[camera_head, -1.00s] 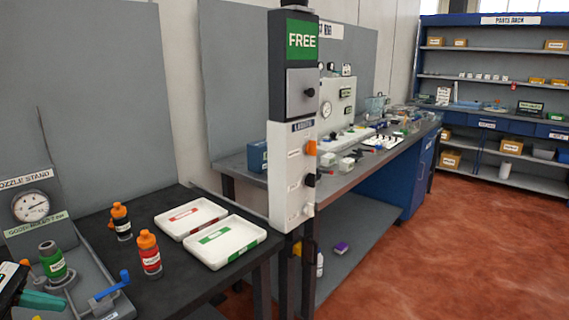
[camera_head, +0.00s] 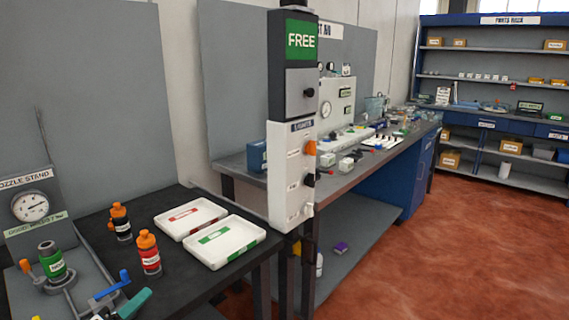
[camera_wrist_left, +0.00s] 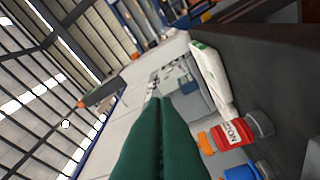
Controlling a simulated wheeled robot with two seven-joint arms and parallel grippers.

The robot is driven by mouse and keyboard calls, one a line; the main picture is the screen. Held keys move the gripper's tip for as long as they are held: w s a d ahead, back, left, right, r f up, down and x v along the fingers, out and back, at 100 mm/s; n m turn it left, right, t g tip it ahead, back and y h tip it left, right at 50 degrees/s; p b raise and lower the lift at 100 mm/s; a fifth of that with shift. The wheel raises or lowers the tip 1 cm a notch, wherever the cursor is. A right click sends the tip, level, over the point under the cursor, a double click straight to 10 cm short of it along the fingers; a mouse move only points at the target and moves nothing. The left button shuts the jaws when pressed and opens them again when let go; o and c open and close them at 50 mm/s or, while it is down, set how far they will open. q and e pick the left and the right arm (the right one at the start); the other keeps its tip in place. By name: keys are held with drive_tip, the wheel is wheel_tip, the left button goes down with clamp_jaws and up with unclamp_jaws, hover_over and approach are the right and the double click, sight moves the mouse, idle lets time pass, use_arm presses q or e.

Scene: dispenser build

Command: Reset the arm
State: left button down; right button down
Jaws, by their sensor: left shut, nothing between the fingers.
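My left gripper (camera_head: 133,303) shows as teal-green fingers at the bottom left of the head view, in front of the nozzle stand's blue-handled lever (camera_head: 112,284). In the left wrist view its two green fingers (camera_wrist_left: 158,100) lie together with nothing between them. The wrist view also shows a red-labelled bottle with an orange cap (camera_wrist_left: 232,132) to the right of the fingers, apart from them. My right gripper is in neither view.
The nozzle stand (camera_head: 28,180) has a gauge and a green-bodied part (camera_head: 51,262). Two orange-capped bottles, black (camera_head: 121,222) and red (camera_head: 149,254), stand beside a red-labelled tray (camera_head: 172,226) and a green-labelled tray (camera_head: 247,229). A post with a FREE sign (camera_head: 300,42) stands right of them.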

use_arm(q)
drive_tip(key=s+d+f+n+g+y, duration=0.1)
drive_tip(key=s+f+n+g+y, duration=0.2)
drive_tip(key=s+f+n+y, duration=0.5)
drive_tip(key=s+d+f+n+g+y, duration=0.1)
drive_tip(key=s+f+n+g+y, duration=0.3)
drive_tip(key=n, duration=0.8)
drive_tip(key=s+d+f+n+g+h, duration=0.2)
drive_tip(key=s+d+f+n+g, duration=0.15)
drive_tip(key=s, duration=0.45)
drive_tip(key=s+d+f+n+g+h, duration=0.1)
drive_tip(key=s+d+f+n+g, duration=0.25)
drive_tip(key=s, duration=0.55)
wheel_tip(320, 180, down, 24)
drive_tip(key=g, duration=0.1)
drive_tip(key=s+a+f+g+p, duration=0.1)
drive_tip(key=s+a+f, duration=0.1)
drive_tip(key=s+f, duration=1.4)
drive_tip(key=shift+s+a+f+g, duration=0.25)
drive_tip(key=shift+s+a+g, duration=0.1)
drive_tip(key=shift+s, duration=0.35)
